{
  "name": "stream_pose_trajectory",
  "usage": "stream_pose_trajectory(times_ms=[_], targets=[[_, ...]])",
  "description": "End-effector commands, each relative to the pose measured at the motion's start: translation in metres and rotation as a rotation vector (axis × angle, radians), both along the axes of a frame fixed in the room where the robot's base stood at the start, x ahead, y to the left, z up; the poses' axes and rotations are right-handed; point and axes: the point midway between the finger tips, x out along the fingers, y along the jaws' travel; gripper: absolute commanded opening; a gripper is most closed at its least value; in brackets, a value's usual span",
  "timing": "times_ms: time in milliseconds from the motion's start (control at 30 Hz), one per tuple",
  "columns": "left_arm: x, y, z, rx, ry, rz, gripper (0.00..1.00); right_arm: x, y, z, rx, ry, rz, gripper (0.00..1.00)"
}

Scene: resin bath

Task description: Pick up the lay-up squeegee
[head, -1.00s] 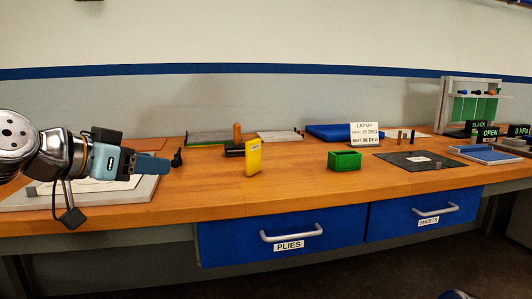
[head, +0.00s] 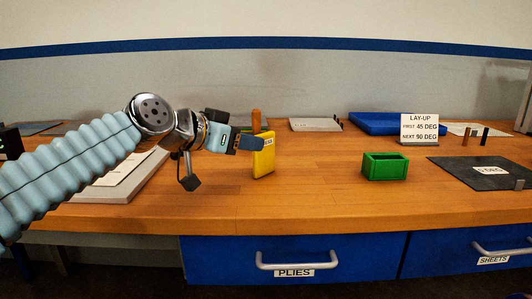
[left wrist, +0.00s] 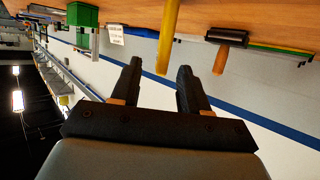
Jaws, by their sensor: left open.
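The yellow squeegee (head: 263,158) stands upright on the wooden bench, with a small label near its top. My left gripper (head: 250,143) is open, level with its upper part and overlapping its upper left edge in the head view. In the left wrist view the squeegee (left wrist: 169,36) shows as a narrow yellow strip, its end appearing in the gap between the open fingertips (left wrist: 160,70). I cannot tell whether the fingers reach around it. My right gripper is not in view.
A wooden handle (head: 256,119) rises behind the squeegee; in the left wrist view it belongs to a black roller (left wrist: 226,37). A green bin (head: 385,168) stands to the right, before the LAY-UP card (head: 419,130). Pale boards (head: 112,188) lie left. Bench between squeegee and bin is clear.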

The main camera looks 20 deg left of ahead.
Motion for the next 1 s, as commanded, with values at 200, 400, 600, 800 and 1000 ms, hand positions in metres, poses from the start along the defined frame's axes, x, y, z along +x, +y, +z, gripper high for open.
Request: stream_pose_trajectory(times_ms=[200, 400, 600, 800, 1000], targets=[[0.017, -0.009, -0.003, 0.0, 0.001, -0.001, 0.45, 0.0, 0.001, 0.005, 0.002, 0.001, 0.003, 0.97], [0.046, -0.022, -0.006, -0.001, 0.003, 0.0, 0.45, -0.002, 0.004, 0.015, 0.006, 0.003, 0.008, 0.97], [0.057, -0.027, -0.012, -0.001, 0.001, 0.003, 0.45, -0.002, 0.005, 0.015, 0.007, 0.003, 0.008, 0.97], [0.057, -0.027, -0.012, -0.001, -0.001, 0.002, 0.39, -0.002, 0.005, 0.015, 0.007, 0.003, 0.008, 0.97], [0.057, -0.027, -0.012, 0.0, 0.0, 0.002, 0.08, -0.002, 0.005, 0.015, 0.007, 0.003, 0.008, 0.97]])
